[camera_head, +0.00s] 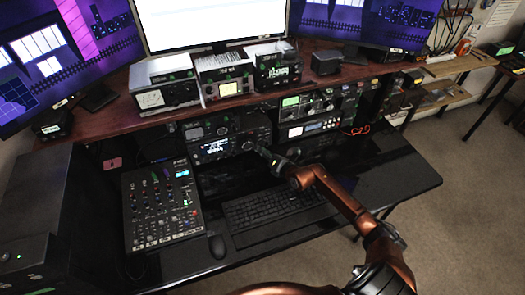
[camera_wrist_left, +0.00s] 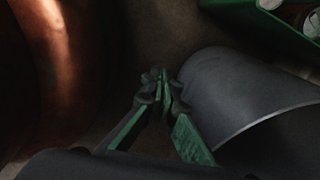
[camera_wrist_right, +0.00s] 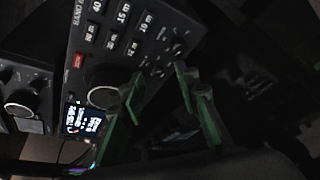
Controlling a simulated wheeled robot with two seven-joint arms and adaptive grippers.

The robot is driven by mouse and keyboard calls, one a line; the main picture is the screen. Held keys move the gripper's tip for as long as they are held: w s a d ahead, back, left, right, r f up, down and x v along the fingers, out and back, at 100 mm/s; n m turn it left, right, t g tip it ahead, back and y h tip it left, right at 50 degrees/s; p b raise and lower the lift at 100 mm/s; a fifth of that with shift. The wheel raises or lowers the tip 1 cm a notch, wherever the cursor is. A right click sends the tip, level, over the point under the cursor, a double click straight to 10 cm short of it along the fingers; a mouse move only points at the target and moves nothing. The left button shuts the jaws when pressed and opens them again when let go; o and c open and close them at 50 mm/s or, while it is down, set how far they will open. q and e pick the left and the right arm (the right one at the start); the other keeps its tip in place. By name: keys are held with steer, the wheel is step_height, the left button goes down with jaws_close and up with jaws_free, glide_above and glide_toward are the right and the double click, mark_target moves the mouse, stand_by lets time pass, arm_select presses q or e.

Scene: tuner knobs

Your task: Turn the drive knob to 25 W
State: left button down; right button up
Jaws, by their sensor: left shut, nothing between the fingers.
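My right gripper (camera_head: 264,153) is in front of the dark radio with a lit display (camera_head: 214,145) in the head view. In the right wrist view the right gripper (camera_wrist_right: 160,77) has its green fingers apart, with nothing seen between them. Beyond them is a black panel with a large round knob (camera_wrist_right: 103,97), several small knobs (camera_wrist_right: 178,48), number buttons and a lit display (camera_wrist_right: 82,118). I cannot read which knob is drive, nor its setting. My left gripper (camera_wrist_left: 163,80) is shut and empty in the left wrist view, away from the radios.
More radios (camera_head: 307,107) sit under the wooden shelf (camera_head: 110,108). Meters and monitors stand above. The desk's right end (camera_head: 400,180) is clear.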

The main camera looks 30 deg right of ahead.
steer(key=shift+c, duration=0.7)
jaws_close()
steer(key=shift+s+d, duration=0.15)
steer(key=shift+d, duration=0.3)
steer(key=shift+a, duration=0.4)
steer(key=shift+a+f, duration=0.15)
steer(key=shift+f, duration=0.05)
steer(key=shift+c, duration=1.1)
jaws_free()
steer(key=o, duration=0.3)
steer(key=shift+o, duration=0.3)
steer(key=shift+r, duration=0.15)
